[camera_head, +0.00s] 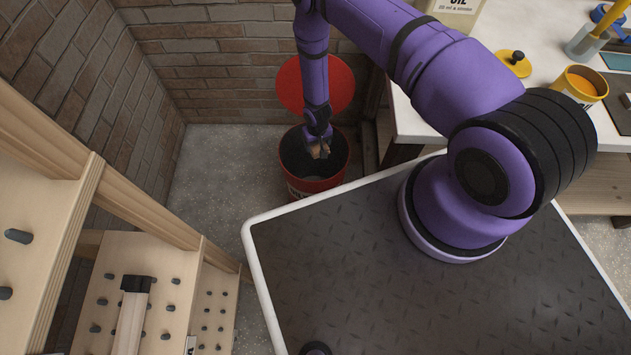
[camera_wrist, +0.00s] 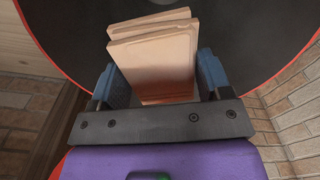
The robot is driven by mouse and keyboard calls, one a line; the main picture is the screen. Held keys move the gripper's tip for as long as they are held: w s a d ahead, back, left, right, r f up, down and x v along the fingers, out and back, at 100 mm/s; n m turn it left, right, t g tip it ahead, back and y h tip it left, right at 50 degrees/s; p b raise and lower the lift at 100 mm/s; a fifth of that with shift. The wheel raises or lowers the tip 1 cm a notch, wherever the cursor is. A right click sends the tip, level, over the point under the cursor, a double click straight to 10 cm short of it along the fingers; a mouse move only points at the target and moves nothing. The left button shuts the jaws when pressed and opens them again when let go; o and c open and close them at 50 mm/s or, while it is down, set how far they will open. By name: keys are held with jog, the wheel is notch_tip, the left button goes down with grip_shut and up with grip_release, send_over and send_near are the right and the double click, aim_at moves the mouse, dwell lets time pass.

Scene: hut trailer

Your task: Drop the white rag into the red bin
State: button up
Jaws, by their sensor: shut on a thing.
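The red bin (camera_head: 338,180) stands on the floor against the brick corner, with its round red lid (camera_head: 330,82) raised behind it. My gripper (camera_head: 319,150) points down over the bin's dark opening. The cloth sits between the two blue finger pads. The bin's dark inside (camera_wrist: 240,30) fills the view behind it. The bin's bottom cannot be made out.
A white bench (camera_head: 420,115) with an orange cup (camera_head: 582,85) and other items stands right of the bin. A wooden pegged rack (camera_head: 130,260) is at the left. Bare floor (camera_head: 215,170) lies left of the bin, and brick walls (camera_head: 230,50) close the corner.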

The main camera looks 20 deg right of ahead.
jog(key=o, duration=0.9)
jog(key=shift+r, duration=0.1)
notch_tip(320, 180, up, 11)
dwell(0.5)
